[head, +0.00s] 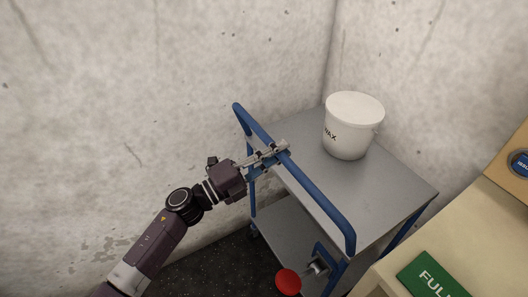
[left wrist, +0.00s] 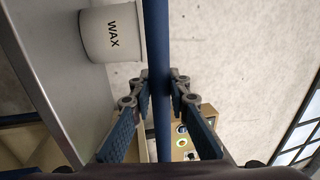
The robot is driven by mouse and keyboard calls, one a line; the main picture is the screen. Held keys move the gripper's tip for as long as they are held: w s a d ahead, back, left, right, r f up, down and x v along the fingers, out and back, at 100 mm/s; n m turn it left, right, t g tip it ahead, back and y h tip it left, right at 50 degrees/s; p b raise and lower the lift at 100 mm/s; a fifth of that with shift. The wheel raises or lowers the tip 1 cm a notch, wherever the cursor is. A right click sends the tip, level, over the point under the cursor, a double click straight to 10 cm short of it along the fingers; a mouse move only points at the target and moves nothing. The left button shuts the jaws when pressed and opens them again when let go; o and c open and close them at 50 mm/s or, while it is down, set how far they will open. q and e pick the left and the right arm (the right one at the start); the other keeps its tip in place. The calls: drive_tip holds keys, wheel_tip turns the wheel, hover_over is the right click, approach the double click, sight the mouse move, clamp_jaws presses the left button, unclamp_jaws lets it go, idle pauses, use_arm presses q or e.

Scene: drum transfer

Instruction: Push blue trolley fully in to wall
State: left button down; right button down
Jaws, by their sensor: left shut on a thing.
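The blue trolley (head: 385,190) stands in the corner with grey shelves and a blue tubular handle (head: 318,197) facing me. My left gripper (head: 272,154) is shut on the left part of the handle bar. In the left wrist view the blue bar (left wrist: 157,60) runs between the two fingers (left wrist: 160,100). The concrete wall (head: 120,90) rises behind and left of the trolley, and another wall (head: 440,80) stands on its right. Any gap between the trolley's far edge and the walls cannot be judged clearly. My right gripper is not in view.
A white wax tub (head: 350,132) stands on the trolley's top shelf. A cream table (head: 475,245) with a green sign (head: 432,278) is close to the trolley's right side. A red round knob (head: 288,282) shows low in front. Dark floor (head: 205,272) is free at left.

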use_arm(q)
drive_tip(key=shift+w+d, duration=0.2)
drive_tip(key=shift+d, duration=0.1)
drive_tip(key=c, duration=2.2)
unclamp_jaws()
drive_tip(key=o, duration=0.4)
drive_tip(key=shift+w+d, duration=0.1)
drive_tip(key=shift+d, duration=0.1)
drive_tip(key=v, duration=1.2)
drive_tip(key=shift+f, duration=0.1)
